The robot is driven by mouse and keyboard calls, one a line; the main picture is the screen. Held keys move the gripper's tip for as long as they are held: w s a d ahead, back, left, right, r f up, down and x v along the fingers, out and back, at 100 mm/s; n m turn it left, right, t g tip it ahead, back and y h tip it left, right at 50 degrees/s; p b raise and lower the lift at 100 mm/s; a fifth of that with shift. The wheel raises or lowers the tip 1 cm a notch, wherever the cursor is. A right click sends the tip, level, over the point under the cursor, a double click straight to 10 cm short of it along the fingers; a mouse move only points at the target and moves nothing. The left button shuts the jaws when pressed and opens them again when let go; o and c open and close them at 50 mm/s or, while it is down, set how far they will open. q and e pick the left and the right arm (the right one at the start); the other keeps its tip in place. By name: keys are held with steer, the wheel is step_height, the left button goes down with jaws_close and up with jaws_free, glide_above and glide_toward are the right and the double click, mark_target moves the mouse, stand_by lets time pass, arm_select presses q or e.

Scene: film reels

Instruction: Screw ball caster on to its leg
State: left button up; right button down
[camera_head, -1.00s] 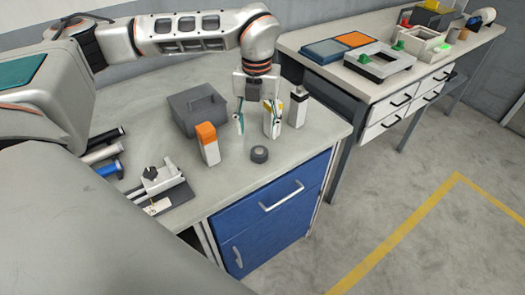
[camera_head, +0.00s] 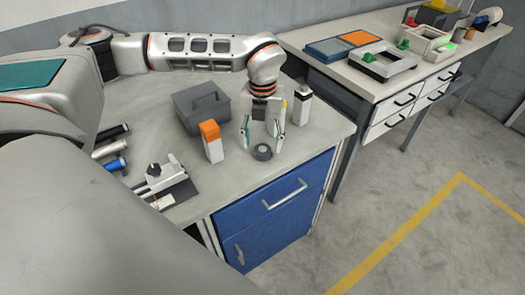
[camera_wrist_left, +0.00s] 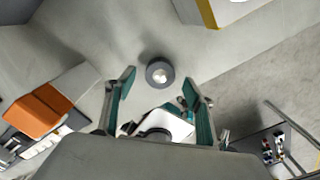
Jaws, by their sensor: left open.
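The ball caster appears to be the short dark grey round piece (camera_head: 263,152) standing on the bench near its front edge. Its pale round centre faces up in the left wrist view (camera_wrist_left: 160,73). My left gripper (camera_head: 263,145) is open, pointing down right by this piece. In the left wrist view my left gripper's teal-lined fingers (camera_wrist_left: 161,88) are spread apart, with the round piece ahead between their lines and nothing gripped. I cannot tell for certain which thing is the leg. A clamp-like fixture (camera_head: 163,178) with a black knob lies at the bench's front left. My right gripper is not in view.
An orange-topped white box (camera_head: 211,142) stands left of the gripper, before a dark grey case (camera_head: 201,108). A black-topped white box (camera_head: 301,105) and a yellow-tipped item (camera_head: 284,104) stand right. Cylinders (camera_head: 112,150) lie left. The blue cabinet (camera_head: 265,222) is below.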

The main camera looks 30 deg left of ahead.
mark_target(263, 149)
arm_select(q)
steer(key=shift+f, duration=1.05)
steer(key=c, duration=1.2)
steer(key=shift+r, duration=0.1)
step_height(263, 149, up, 20)
steer(key=shift+f, duration=0.1)
